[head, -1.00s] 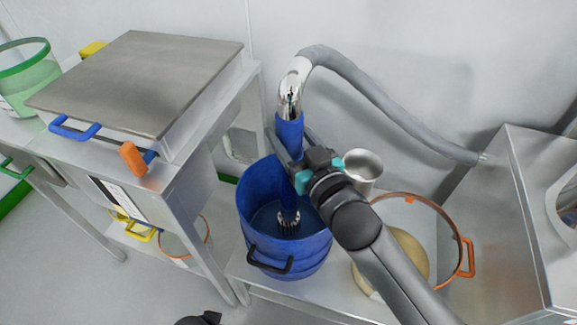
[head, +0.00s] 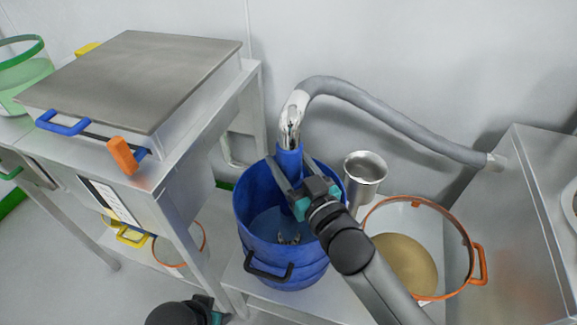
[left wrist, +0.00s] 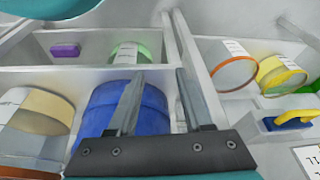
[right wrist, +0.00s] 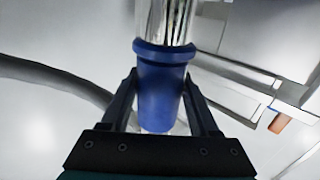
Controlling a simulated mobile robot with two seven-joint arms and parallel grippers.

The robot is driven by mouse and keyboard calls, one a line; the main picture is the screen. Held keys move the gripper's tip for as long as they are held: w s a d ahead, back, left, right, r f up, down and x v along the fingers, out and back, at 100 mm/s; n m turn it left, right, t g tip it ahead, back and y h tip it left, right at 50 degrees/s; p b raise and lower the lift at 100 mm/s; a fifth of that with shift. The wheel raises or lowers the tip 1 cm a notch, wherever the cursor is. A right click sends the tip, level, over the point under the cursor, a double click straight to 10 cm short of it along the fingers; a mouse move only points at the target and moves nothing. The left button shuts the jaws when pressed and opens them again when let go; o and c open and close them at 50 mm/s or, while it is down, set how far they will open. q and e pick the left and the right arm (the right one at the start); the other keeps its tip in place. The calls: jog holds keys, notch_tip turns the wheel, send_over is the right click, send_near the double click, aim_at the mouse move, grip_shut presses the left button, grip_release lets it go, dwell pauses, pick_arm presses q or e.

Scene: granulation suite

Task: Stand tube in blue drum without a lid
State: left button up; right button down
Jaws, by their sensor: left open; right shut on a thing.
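The blue drum (head: 255,235) stands open on a low metal table, with its black handle (head: 268,268) facing me. The tube has a blue grip sleeve (head: 288,162), a shiny metal bend (head: 292,120) and a grey hose (head: 400,123). My right gripper (head: 296,188) is shut on the blue sleeve, which also shows in the right wrist view (right wrist: 160,90). The tube's lower end (head: 288,238) is down inside the drum; whether it touches the bottom I cannot tell. My left gripper (left wrist: 155,95) is open and empty; in the left wrist view a blue drum (left wrist: 125,105) lies beyond its fingers.
A steel beaker (head: 365,170) stands right of the drum. A clear drum with an orange rim (head: 476,245) holds tan powder (head: 405,262). A metal bench with a covered box (head: 140,75) is at left. A steel cabinet (head: 515,230) stands at right.

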pick_arm(q)
jog(key=shift+r, duration=0.4)
pick_arm(e)
jog(key=shift+f, duration=0.15)
